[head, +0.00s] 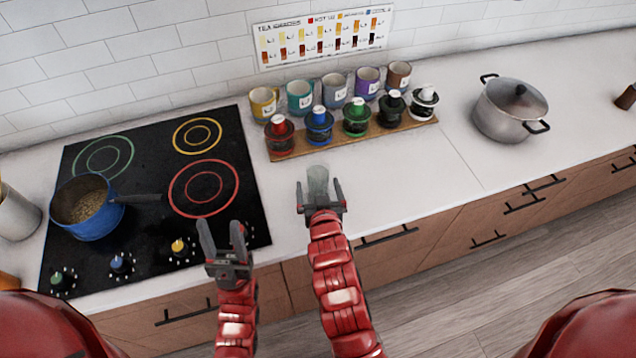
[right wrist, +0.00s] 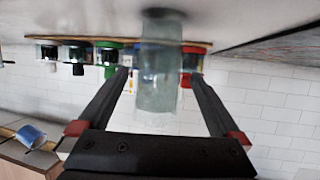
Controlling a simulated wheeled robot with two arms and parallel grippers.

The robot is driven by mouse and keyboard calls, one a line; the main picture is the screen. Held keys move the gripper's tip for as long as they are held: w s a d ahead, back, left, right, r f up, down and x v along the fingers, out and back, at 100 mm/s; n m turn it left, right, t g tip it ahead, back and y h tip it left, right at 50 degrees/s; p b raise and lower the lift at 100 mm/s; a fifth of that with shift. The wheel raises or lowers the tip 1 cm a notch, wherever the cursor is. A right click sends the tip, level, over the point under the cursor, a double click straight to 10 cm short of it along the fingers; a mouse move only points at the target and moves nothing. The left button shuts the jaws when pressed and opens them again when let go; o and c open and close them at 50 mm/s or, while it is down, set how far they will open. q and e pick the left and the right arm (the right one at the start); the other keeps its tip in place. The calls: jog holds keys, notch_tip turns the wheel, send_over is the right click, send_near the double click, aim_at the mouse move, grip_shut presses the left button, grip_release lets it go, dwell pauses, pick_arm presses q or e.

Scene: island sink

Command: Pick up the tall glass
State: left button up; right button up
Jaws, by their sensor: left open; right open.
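The tall glass (head: 318,178) is clear and slightly greenish, and stands on the white counter in front of the wooden rack. My right gripper (head: 319,186) is open, with its fingers reaching to either side of the glass. In the right wrist view, which is upside down, the glass (right wrist: 162,75) is between the open fingers (right wrist: 158,82), with visible gaps on both sides. My left gripper (head: 222,228) is open and empty, over the front right part of the black cooktop.
A wooden rack (head: 350,138) holds several lidded jars, with several mugs behind it. A blue pot (head: 85,215) sits on the cooktop (head: 150,215) at left. A grey lidded pot (head: 510,110) stands at right. Counter right of the glass is clear.

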aim_at(317, 176)
jog(key=shift+w+r+p, duration=0.1)
jog(key=shift+w+p, duration=0.25)
jog(key=shift+w, duration=0.05)
jog(key=p+x, duration=0.2)
jog(key=x, duration=0.1)
jog(key=shift+w, duration=0.3)
jog(key=shift+w+f, duration=0.25)
jog(key=shift+w, duration=0.15)
jog(key=c, duration=1.6)
